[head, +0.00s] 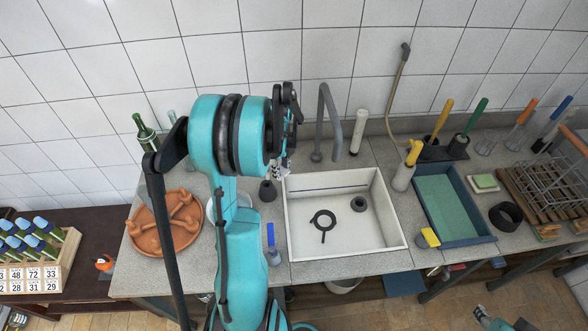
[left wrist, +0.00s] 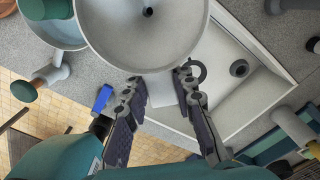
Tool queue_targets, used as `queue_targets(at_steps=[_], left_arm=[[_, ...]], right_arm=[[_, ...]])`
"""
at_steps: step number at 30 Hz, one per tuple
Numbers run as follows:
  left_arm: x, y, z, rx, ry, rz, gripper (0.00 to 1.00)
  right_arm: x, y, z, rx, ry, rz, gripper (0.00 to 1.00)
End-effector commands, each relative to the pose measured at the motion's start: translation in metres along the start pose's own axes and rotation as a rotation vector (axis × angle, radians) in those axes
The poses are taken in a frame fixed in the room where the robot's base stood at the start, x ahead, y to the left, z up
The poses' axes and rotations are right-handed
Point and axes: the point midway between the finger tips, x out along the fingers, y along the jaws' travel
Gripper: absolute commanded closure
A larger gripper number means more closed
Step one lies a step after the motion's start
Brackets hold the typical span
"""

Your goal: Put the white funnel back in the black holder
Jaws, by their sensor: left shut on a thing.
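The white funnel (left wrist: 148,45) fills the top of the left wrist view, its wide mouth toward the camera and a dark hole at its centre. My left gripper (left wrist: 158,84) is shut on it, with the fingertips at the funnel's near edge. In the head view my left gripper (head: 281,152) is above the sink's back left corner, and my own arm hides most of the funnel. My right gripper is out of view.
The white sink (head: 345,245) holds a dark ring with a handle (head: 322,222) and a dark round piece (head: 360,203). A grey faucet (head: 330,105) rises behind it. An orange tray (head: 165,240) lies farther left.

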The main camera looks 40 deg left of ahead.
Motion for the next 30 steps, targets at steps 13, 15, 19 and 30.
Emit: queue_targets(at_steps=[13,15,19,30], left_arm=[[-0.004,0.003,0.006,-0.026,-0.001,0.003,1.0],[-0.003,0.003,0.006,-0.026,-0.001,0.003,1.0],[-0.002,0.003,0.006,-0.026,-0.001,0.003,1.0],[0.028,0.003,0.006,-0.026,-0.001,0.003,1.0]], right_arm=[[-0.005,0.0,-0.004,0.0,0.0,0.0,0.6],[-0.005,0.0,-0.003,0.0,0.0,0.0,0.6],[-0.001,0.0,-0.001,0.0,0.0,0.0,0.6],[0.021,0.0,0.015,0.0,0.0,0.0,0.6]])
